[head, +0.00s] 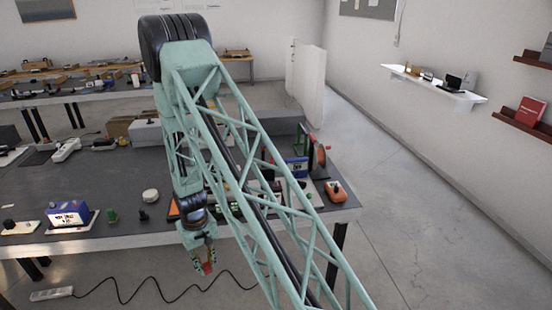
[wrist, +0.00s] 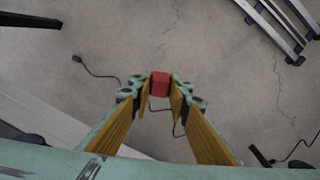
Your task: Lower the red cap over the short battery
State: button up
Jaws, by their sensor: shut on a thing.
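My gripper (head: 206,266) hangs in front of the table's near edge, over the open floor, pointing down. It is shut on the red cap (head: 209,268), a small red block held between the fingertips. In the wrist view the red cap (wrist: 160,82) sits at the far end of the yellow-lined fingers, with bare floor behind it. I cannot surely pick out the short battery in either view; the table items are small, and my arm hides part of the tabletop.
The dark-topped table (head: 100,180) carries a blue box (head: 68,213), a small green object (head: 112,215), a white round object (head: 150,195) and an orange device (head: 336,191). A power strip (head: 51,294) and its black cable lie on the floor.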

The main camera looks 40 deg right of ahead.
jog(key=w+d+r+m+p, duration=0.1)
jog(key=w+d+r+p, duration=0.25)
jog(key=d+r, duration=0.55)
jog(key=w+d+r+m+p, duration=0.2)
jog(key=w+d+r, duration=0.3)
jog(key=d, duration=0.8)
jog(key=d+r+m+p, duration=0.1)
jog(key=d+r, duration=0.6)
jog(key=d, duration=0.2)
jog(key=s+d+r+m+p, duration=0.1)
jog(key=d+r+p, duration=0.1)
jog(key=d+r, duration=0.4)
jog(key=d, duration=0.4)
jog(key=shift+s+d+r, duration=0.2)
jog(key=shift+d+r, duration=0.05)
jog(key=shift+r, duration=0.15)
jog(key=shift+f, duration=0.15)
jog(key=shift+f+b, duration=1.3)
jog(key=shift+f, duration=1.4)
jog(key=shift+f+b, duration=1)
jog(key=shift+f, duration=0.45)
